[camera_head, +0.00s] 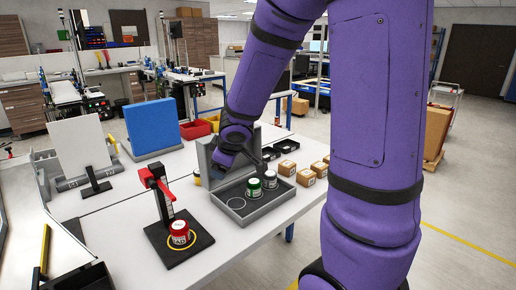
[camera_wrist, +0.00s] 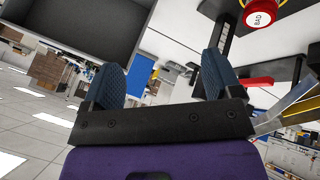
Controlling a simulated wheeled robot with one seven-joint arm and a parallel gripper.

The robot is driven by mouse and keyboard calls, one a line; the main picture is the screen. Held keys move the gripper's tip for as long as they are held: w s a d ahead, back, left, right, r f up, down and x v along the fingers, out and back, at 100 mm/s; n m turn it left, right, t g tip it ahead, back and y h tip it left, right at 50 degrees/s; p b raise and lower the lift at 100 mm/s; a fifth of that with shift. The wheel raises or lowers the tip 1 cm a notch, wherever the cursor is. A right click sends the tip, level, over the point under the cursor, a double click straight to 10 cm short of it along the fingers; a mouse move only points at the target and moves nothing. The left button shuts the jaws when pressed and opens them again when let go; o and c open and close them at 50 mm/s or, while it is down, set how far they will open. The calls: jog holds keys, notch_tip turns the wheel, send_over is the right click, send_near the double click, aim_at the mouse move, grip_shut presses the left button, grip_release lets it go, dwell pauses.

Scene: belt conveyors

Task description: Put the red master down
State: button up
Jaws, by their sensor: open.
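The red master is a red-and-white can (camera_head: 180,233) standing upright inside a yellow ring on a black stand (camera_head: 162,248). Its red top with a white BAD label (camera_wrist: 262,18) shows at the upper right of the wrist view. My gripper (camera_wrist: 161,64) is open, with nothing between its two blue ribbed fingers. In the head view my gripper is low over the back left of the grey case, apart from the can; its fingers are mostly hidden there. The grey case (camera_head: 262,211) holds a green can (camera_head: 254,187) and a dark can (camera_head: 270,180), with an empty round recess (camera_head: 236,203) at left.
A red clamp arm (camera_head: 155,178) rises on a post behind the red can. The case's raised lid (camera_head: 205,152) stands at its back left. Small cardboard boxes (camera_head: 305,177) and black trays (camera_head: 287,146) lie to the right. The white table front (camera_head: 215,255) is clear.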

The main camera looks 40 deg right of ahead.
jog(key=s+a+r+m+h, duration=0.15)
jog(key=s+r+m, duration=0.35)
jog(key=s+r, duration=0.55)
jog(key=s+a+r+y, duration=0.1)
jog(key=s+a+r, duration=0.1)
jog(key=s, duration=0.4)
jog(key=s+a+r+m+g+y, duration=0.1)
jog(key=s+a+r+y, duration=0.1)
jog(key=s+a, duration=0.3)
jog(key=shift+s+r+m+g, duration=0.3)
jog(key=shift+s+r, duration=0.1)
jog(key=shift+s, duration=0.75)
